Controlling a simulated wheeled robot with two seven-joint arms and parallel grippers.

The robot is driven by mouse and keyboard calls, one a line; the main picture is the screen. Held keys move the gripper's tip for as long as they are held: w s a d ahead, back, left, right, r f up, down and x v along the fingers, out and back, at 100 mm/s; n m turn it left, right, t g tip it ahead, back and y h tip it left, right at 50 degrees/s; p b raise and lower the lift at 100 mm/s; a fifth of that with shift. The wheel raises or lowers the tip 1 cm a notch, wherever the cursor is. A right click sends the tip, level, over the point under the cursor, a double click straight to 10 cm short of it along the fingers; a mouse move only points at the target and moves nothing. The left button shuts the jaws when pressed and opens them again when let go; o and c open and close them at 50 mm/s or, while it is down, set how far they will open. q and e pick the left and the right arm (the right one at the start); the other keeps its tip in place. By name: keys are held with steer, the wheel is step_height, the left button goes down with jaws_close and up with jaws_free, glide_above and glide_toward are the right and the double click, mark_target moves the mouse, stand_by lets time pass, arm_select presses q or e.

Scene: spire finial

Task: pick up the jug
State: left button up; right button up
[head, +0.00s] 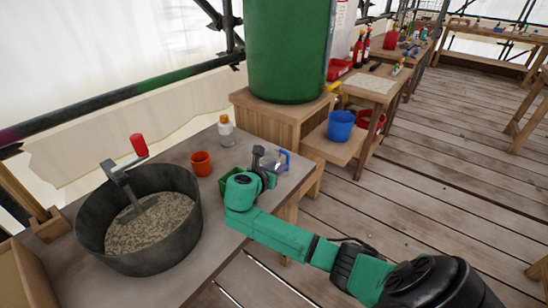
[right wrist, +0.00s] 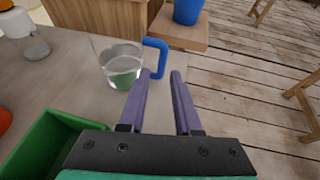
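The jug (right wrist: 118,66) is clear, with a blue handle, and stands upright on the table. In the head view it shows partly behind my right gripper, its blue handle (head: 287,158) facing right. My right gripper (right wrist: 162,74) is open, with two purple fingers and nothing between them. In the right wrist view its left fingertip is close to the handle's lower end; I cannot tell if they touch. In the head view the right gripper (head: 266,163) is at the table's right edge. My left gripper is not in view.
A green box (right wrist: 55,145) is left of the right gripper. An orange cup (head: 201,163), a white bottle (head: 226,131) and a black tub (head: 140,235) of grainy mix stand on the table. A wooden crate (head: 275,120) bears a green barrel. A blue bucket (head: 341,125) sits beyond.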

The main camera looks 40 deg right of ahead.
mark_target(287, 162)
steer(key=x, duration=0.9)
steer(key=shift+s+f, duration=0.2)
steer(key=shift+f, duration=0.1)
steer(key=shift+a+r, duration=0.1)
steer(key=shift+a, duration=0.05)
jaws_close()
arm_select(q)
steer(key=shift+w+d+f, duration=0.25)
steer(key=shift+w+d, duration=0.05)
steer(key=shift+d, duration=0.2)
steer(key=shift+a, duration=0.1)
